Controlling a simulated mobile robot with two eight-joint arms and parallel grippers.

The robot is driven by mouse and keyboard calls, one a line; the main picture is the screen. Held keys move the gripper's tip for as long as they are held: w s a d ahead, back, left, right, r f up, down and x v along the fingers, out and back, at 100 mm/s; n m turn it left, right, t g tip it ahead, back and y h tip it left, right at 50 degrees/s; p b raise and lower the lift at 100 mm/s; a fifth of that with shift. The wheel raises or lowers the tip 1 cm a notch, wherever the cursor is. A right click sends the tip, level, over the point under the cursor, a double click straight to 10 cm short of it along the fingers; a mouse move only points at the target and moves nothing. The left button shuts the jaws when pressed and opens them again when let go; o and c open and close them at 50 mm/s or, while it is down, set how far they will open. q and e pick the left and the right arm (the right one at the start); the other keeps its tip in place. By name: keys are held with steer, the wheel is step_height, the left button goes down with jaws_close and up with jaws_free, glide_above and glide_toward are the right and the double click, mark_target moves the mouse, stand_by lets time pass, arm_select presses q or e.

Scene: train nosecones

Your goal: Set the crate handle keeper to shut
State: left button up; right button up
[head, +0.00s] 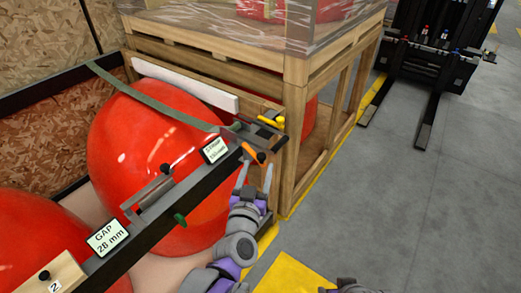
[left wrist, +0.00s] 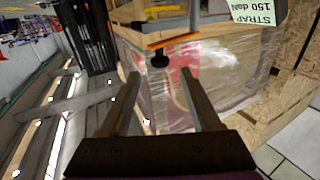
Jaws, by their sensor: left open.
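An orange lever with a black knob (head: 261,157) sits at the end of the dark rail, by the strap label; it looks like the keeper, but I cannot tell its setting. In the left wrist view the orange lever (left wrist: 160,43) lies across the picture, its black knob hanging below it. A yellow handle (head: 272,121) stands farther back, near the wooden crate's corner post (head: 292,110). My left gripper (head: 256,175) is open and empty just below the knob. In the left wrist view its fingertips (left wrist: 160,75) stand on either side below the knob, apparently not touching it.
The dark rail (head: 190,190) carries a "STRAP 150 daN" label (head: 214,150) and a "GAP 28 mm" label (head: 107,237). Large red nosecones (head: 120,140) lie behind it, one under a green strap (head: 150,100). Grey floor (head: 400,200) is open to the right; a forklift (head: 430,60) stands behind.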

arm_select(q)
steer(key=w, duration=0.3)
steer(key=w+d, duration=0.1)
steer(key=w, duration=0.4)
steer(key=shift+w+d, duration=0.3)
steer(key=shift+w, duration=0.1)
jaws_close()
stand_by(0.9)
